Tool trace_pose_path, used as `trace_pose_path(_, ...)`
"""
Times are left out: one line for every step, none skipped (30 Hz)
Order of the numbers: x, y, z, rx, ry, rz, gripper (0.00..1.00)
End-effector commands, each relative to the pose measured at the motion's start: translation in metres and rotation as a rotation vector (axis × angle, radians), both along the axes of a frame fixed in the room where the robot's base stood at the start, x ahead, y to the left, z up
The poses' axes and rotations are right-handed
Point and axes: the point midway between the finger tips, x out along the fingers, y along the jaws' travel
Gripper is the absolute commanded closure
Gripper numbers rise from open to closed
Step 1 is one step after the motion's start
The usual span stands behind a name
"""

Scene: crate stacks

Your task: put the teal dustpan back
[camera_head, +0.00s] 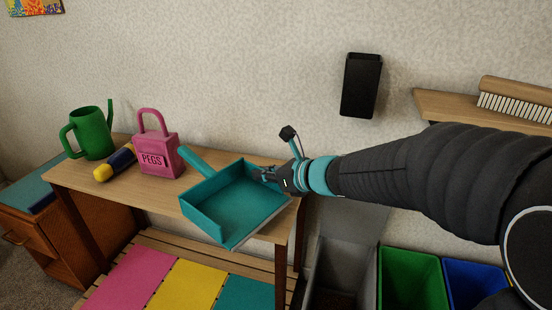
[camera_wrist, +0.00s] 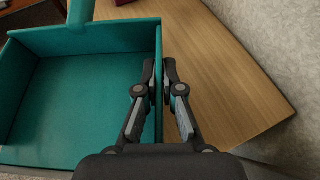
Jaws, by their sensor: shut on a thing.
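The teal dustpan (camera_head: 238,204) is at the right end of the wooden table, its handle pointing to the back left and its open edge toward the front right. My gripper (camera_head: 268,174) comes in from the right and is shut on the dustpan's right side wall. In the wrist view the gripper (camera_wrist: 160,88) has one finger inside the dustpan (camera_wrist: 80,95) and one outside, with the wall between them. I cannot tell whether the dustpan rests on the table or is held just above it.
The table (camera_head: 85,178) also bears a pink PEGS holder (camera_head: 158,157), a yellow and dark blue cylinder (camera_head: 113,163) and a green watering can (camera_head: 91,134). Pink, yellow and teal panels (camera_head: 188,287) lie below. A black wall holder (camera_head: 361,86), a shelf with a brush (camera_head: 516,98) and bins (camera_head: 412,279) are right.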

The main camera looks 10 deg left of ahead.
Motion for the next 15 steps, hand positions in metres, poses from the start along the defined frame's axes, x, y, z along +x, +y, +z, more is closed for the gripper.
trace_pose_path(0.013,-0.002,0.000,0.000,0.002,-0.002,1.00)
trace_pose_path(0.020,-0.004,0.000,0.000,0.001,-0.003,1.00)
trace_pose_path(0.029,-0.005,0.001,0.000,0.002,-0.003,1.00)
trace_pose_path(0.036,-0.006,0.001,0.001,0.001,-0.004,1.00)
trace_pose_path(0.043,-0.007,0.000,0.000,0.002,-0.003,1.00)
trace_pose_path(0.052,-0.009,0.000,0.001,0.002,-0.003,1.00)
trace_pose_path(0.059,-0.009,0.001,0.001,0.002,-0.003,1.00)
trace_pose_path(0.066,-0.010,0.001,0.000,0.001,-0.004,1.00)
trace_pose_path(0.075,-0.012,0.001,0.000,0.001,-0.004,1.00)
trace_pose_path(0.082,-0.013,0.000,-0.001,0.001,-0.004,1.00)
trace_pose_path(0.088,-0.014,0.001,0.000,0.001,-0.004,1.00)
trace_pose_path(0.097,-0.015,0.001,0.001,0.001,-0.005,1.00)
trace_pose_path(0.102,-0.016,0.001,0.001,0.001,-0.004,1.00)
trace_pose_path(0.107,-0.017,0.001,0.001,0.000,-0.004,1.00)
trace_pose_path(0.112,-0.017,0.000,0.000,0.000,-0.002,1.00)
